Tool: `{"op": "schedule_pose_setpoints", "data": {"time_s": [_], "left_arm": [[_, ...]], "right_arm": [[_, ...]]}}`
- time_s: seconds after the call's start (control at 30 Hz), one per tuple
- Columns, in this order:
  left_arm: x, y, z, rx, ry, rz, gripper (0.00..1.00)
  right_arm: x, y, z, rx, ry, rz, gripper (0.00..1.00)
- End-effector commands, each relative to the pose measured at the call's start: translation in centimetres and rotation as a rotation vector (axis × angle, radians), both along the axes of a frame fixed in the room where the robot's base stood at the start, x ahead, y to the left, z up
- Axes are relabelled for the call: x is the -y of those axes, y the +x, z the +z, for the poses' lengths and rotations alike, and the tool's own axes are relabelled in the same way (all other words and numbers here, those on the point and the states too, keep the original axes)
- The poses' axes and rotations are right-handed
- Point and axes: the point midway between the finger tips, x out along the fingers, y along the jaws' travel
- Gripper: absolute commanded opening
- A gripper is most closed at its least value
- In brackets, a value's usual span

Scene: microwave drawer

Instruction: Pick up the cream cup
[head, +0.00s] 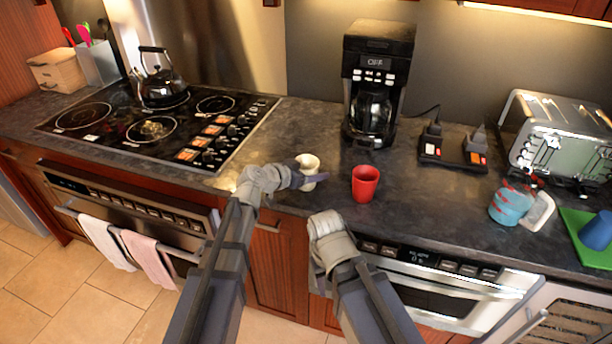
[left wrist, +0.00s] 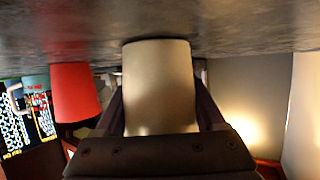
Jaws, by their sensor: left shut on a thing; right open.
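The cream cup (head: 308,166) stands on the dark counter near its front edge, left of the red cup (head: 365,183). My left gripper (head: 306,181) is at the cream cup, its fingers on both sides and shut on it. In the left wrist view the cream cup (left wrist: 160,88) fills the middle between the fingers, and its base appears to be at the counter surface. The red cup (left wrist: 75,92) stands beside it there, apart from the gripper. My right gripper (head: 328,229) is low in front of the counter, away from the cups; its fingertips are hard to make out.
A coffee maker (head: 376,80) stands behind the cups. A stove with a kettle (head: 160,85) is at left. A blue and red mug (head: 511,205), a toaster (head: 560,140) and a green board (head: 590,238) are at right.

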Motion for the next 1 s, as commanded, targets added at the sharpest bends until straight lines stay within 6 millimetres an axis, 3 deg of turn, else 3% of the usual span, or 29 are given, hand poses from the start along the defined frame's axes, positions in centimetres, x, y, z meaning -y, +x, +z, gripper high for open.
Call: {"op": "schedule_pose_setpoints", "data": {"time_s": [0.13, 0.57, 1.0], "left_arm": [[0.0, 0.0, 0.0, 0.0, 0.0, 0.0, 0.12], [0.0, 0.0, 0.9, 0.0, 0.0, 0.0, 0.12], [0.0, 0.0, 6.8, 0.0, 0.0, 0.0, 0.12]], "right_arm": [[0.0, 0.0, 0.0, 0.0, 0.0, 0.0, 0.5], [0.0, 0.0, 0.9, 0.0, 0.0, 0.0, 0.5], [0.0, 0.0, 6.8, 0.0, 0.0, 0.0, 0.5]]}}
